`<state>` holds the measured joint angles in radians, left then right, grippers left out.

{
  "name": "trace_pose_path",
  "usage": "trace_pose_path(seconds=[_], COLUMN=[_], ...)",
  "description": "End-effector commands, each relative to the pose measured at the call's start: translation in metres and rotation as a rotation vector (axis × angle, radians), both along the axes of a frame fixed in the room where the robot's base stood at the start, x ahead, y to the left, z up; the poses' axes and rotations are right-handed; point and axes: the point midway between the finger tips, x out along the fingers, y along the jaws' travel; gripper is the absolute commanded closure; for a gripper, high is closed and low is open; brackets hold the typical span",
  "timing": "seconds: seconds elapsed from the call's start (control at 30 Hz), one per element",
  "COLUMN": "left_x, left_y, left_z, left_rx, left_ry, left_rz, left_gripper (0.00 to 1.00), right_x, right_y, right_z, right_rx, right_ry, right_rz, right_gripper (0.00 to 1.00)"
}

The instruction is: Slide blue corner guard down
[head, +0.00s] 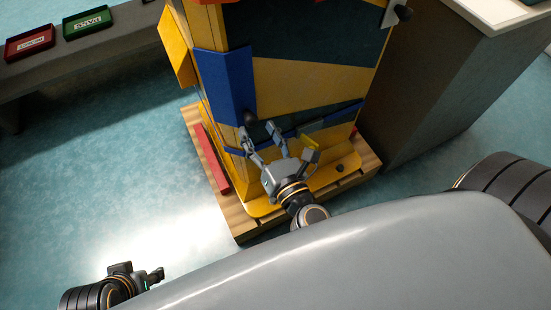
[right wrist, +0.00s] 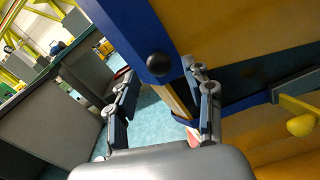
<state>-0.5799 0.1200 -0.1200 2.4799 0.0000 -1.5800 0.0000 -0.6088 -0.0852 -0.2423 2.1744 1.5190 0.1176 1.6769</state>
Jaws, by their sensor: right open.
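The blue corner guard (head: 224,85) sits on the upper left corner of the yellow and dark gate mechanism. A round black knob (head: 250,118) is at its lower right. In the right wrist view the blue guard (right wrist: 125,30) runs down from the top, with the knob (right wrist: 159,64) near its lower end. My right gripper (head: 257,128) is open just below the knob, its fingertips on either side of it; I cannot tell whether they touch it. My left gripper (head: 150,276) is low at the left, away from the mechanism; its jaws are unclear.
The mechanism stands on a wooden pallet (head: 238,222) with a red bar (head: 212,158) along its left side. A lower blue strip (head: 234,151) is below the guard. A red tray (head: 30,43) and a green tray (head: 87,22) sit on a grey bench. A grey cabinet (head: 440,95) stands at the right.

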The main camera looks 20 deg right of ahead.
Motion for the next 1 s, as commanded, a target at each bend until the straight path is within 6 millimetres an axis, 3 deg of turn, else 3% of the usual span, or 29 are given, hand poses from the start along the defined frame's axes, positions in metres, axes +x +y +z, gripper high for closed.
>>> trace_pose_path(seconds=[0.6,1.0], left_x=[0.0,0.0], left_y=[0.0,0.0], left_z=[0.0,0.0], left_rx=[0.0,0.0], left_ry=[0.0,0.0], left_rz=[0.0,0.0], left_gripper=[0.6,0.6], right_x=[-0.072,-0.078], right_y=[-0.002,-0.003], right_z=[-0.002,-0.001], right_rx=[-0.002,-0.001], right_ry=[0.007,0.005], right_rz=[0.003,0.001], right_gripper=[0.48,0.48])
